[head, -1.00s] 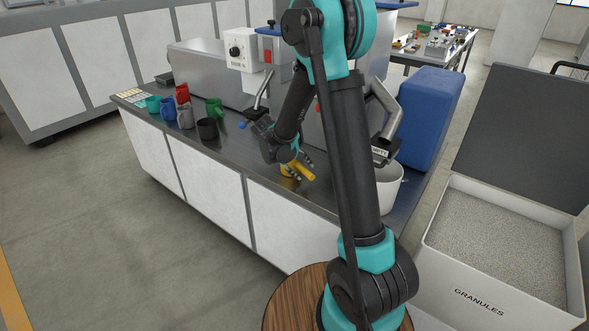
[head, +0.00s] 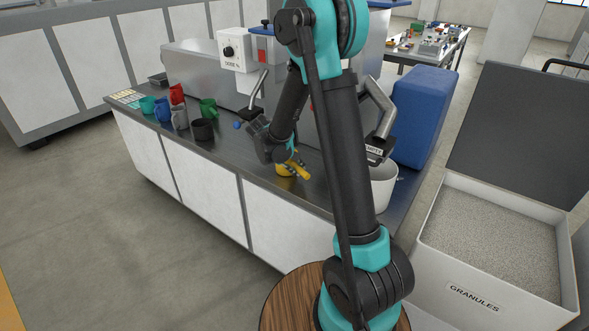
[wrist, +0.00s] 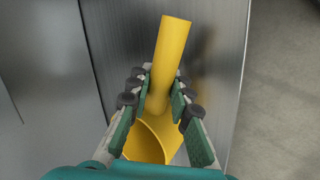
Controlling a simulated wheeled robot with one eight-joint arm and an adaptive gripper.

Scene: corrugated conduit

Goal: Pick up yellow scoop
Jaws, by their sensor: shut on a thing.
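The yellow scoop (head: 303,172) is at the metal counter near its front edge, below my gripper (head: 292,163). In the wrist view the scoop's yellow handle (wrist: 172,50) points up the picture, with its bowl (wrist: 148,143) toward the bottom. My gripper (wrist: 160,98) has its fingers on both sides of the scoop and is shut on it. I cannot tell whether the scoop touches the counter. Part of the bowl is hidden by the fingers and the gripper body.
A white bucket (head: 383,188) and a blue block (head: 422,115) are to the right. An open granules bin (head: 492,290) stands at far right.

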